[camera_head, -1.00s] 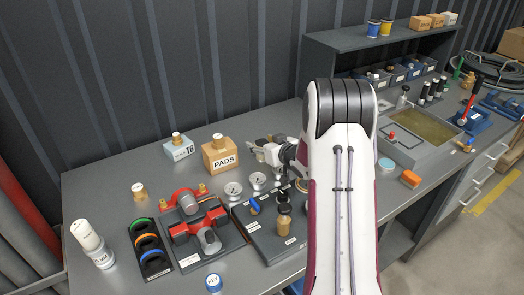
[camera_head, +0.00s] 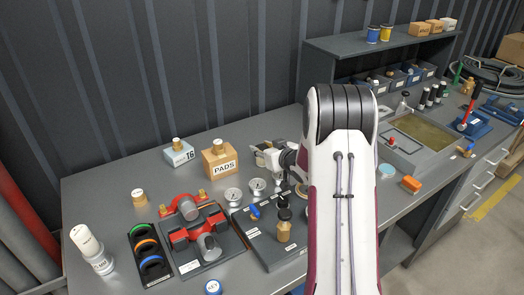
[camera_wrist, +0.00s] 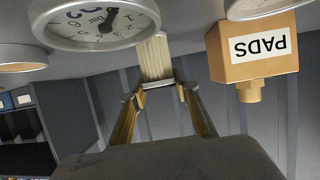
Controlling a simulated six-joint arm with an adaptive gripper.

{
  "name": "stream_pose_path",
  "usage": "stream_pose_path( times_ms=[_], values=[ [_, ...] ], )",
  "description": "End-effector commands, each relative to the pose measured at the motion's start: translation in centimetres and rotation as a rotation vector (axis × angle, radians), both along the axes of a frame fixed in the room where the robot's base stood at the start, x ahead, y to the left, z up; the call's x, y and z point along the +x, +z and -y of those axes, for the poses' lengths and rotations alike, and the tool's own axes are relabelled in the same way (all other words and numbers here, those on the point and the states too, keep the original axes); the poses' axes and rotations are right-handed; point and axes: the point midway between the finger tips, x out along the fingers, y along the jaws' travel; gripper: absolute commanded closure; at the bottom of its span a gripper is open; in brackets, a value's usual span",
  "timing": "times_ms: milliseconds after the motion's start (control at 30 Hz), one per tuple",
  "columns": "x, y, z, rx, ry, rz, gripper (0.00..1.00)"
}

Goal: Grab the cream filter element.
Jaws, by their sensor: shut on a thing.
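The cream filter element (camera_wrist: 154,60) is a pale, ribbed piece between my fingertips in the wrist view. My gripper (camera_wrist: 159,90) is shut on it, with one finger on each side. The element's far end is partly hidden behind a dial gauge (camera_wrist: 95,20) at the top of that view. In the head view my gripper (camera_head: 262,153) is behind the gauges, right of the tan PADS box (camera_head: 219,160). My own arm hides part of the bench there, and the element is too small to make out clearly.
The PADS box also shows close on the right in the wrist view (camera_wrist: 254,55). Several gauges (camera_head: 257,186) stand in front of my gripper. A red valve assembly (camera_head: 195,232) is to the left. A sink (camera_head: 415,135) is at right. Bare bench (camera_head: 110,185) lies at the left.

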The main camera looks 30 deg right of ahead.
Motion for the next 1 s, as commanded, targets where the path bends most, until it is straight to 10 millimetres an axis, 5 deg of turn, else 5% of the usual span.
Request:
stream_pose_path(
  times_ms=[700, 1000],
  values=[
    [0.1, 8.1, 0.0, -0.003, 0.001, 0.005, 0.91],
    [0.0, 9.8, 0.0, 0.0, 0.0, 0.002, 0.91]
  ],
)
